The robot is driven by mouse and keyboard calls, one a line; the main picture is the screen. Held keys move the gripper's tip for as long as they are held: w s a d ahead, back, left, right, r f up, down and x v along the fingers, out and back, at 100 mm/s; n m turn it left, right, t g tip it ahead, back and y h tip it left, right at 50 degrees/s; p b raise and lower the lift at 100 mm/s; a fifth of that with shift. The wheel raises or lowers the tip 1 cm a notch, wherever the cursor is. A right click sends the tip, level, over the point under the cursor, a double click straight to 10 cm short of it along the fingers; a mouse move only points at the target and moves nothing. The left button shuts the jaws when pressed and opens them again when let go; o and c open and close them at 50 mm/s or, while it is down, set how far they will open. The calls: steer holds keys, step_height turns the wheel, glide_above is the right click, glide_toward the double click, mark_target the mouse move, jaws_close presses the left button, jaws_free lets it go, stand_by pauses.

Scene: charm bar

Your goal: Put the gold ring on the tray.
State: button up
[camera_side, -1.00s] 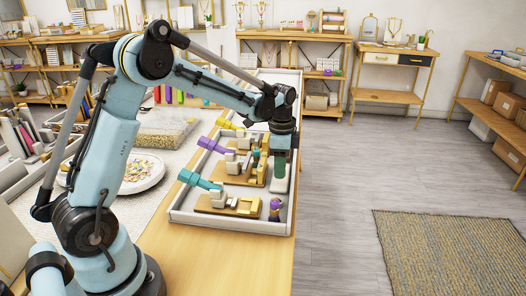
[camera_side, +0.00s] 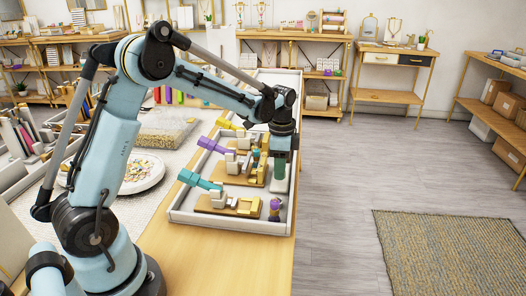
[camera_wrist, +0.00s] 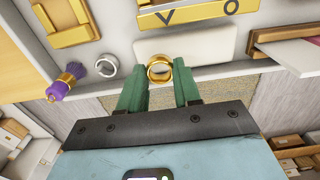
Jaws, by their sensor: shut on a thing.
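The gold ring (camera_wrist: 160,69) is held between the two green fingers of my gripper (camera_wrist: 159,77) in the wrist view. A small pale, flat tray (camera_wrist: 215,38) lies just beyond the ring in that view; I cannot tell whether the ring touches it. In the side view, my gripper (camera_side: 281,156) points down over the right part of the long workbox, above the pale tray (camera_side: 279,183). The ring cannot be made out in the side view.
A long white-walled box (camera_side: 182,208) holds several wooden stations with teal, purple and yellow handles. A silver ring (camera_wrist: 107,67) and a purple-and-gold item (camera_wrist: 62,86) lie left of my fingers in the wrist view. The box wall runs close to my gripper.

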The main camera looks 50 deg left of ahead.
steer(key=shift+f, duration=1.1)
stand_by(1.7)
steer(key=o, duration=1)
steer(key=shift+c, duration=0.2)
step_height(320, 180, up, 12)
steer(key=shift+s+r, duration=0.1)
steer(key=shift+r, duration=0.05)
